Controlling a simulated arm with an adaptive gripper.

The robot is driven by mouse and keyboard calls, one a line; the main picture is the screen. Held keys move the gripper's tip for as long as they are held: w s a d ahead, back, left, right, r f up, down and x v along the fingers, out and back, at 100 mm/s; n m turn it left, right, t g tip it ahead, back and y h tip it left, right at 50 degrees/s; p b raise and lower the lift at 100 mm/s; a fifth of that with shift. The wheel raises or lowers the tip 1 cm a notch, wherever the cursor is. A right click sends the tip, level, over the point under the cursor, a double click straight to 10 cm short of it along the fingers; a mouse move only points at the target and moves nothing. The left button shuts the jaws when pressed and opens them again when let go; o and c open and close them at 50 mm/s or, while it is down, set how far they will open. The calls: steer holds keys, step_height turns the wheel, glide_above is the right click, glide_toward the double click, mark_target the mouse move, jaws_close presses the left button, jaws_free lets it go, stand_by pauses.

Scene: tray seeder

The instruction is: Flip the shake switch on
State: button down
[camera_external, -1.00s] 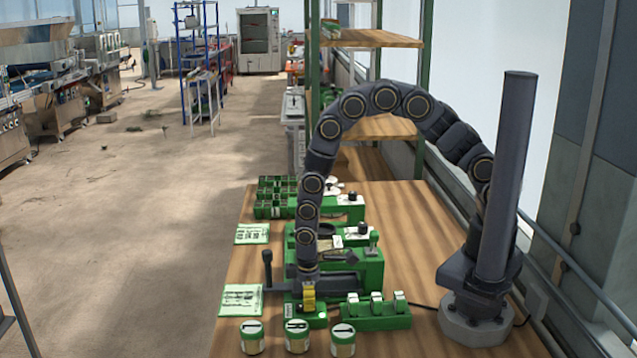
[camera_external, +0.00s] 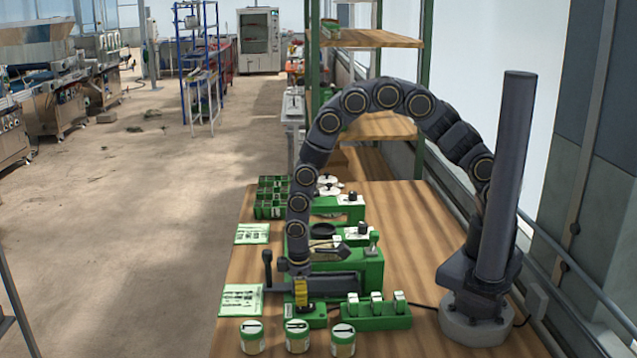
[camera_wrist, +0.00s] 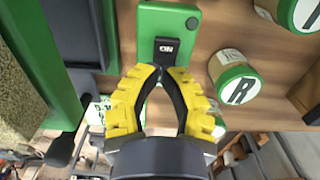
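The switch box (camera_wrist: 150,20) is a small green case under my gripper; in the external view the same green switch box (camera_external: 313,318) sits at the front of the bench. A dark switch plate (camera_wrist: 166,46) with white letters like "ON" shows on its face in the wrist view. My gripper (camera_wrist: 162,70) has yellow fingers whose tips meet with nothing visible between them. The tips overlap the near end of the dark plate; I cannot tell whether they touch it. In the external view my gripper (camera_external: 301,305) points down over the box.
Jars (camera_external: 297,338) line the bench front. A green block with several white switches (camera_external: 376,315) is at right. The green seeder machine (camera_external: 365,270) is behind my gripper.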

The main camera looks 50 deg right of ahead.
step_height(320, 180, up, 12)
steer(key=w+a, duration=0.1)
steer(key=shift+r, duration=0.1)
stand_by(0.4)
steer(key=shift+s+d+r+g+h, duration=0.25)
steer(key=shift+s+r+g+h, duration=0.05)
steer(key=shift+r+g+h, duration=0.2)
steer(key=shift+f, duration=0.1)
steer(key=f, duration=0.4)
steer(key=s+d+f, duration=0.1)
steer(key=f, duration=0.8)
steer(key=shift+s+d+f, duration=0.2)
steer(key=shift+f, duration=0.2)
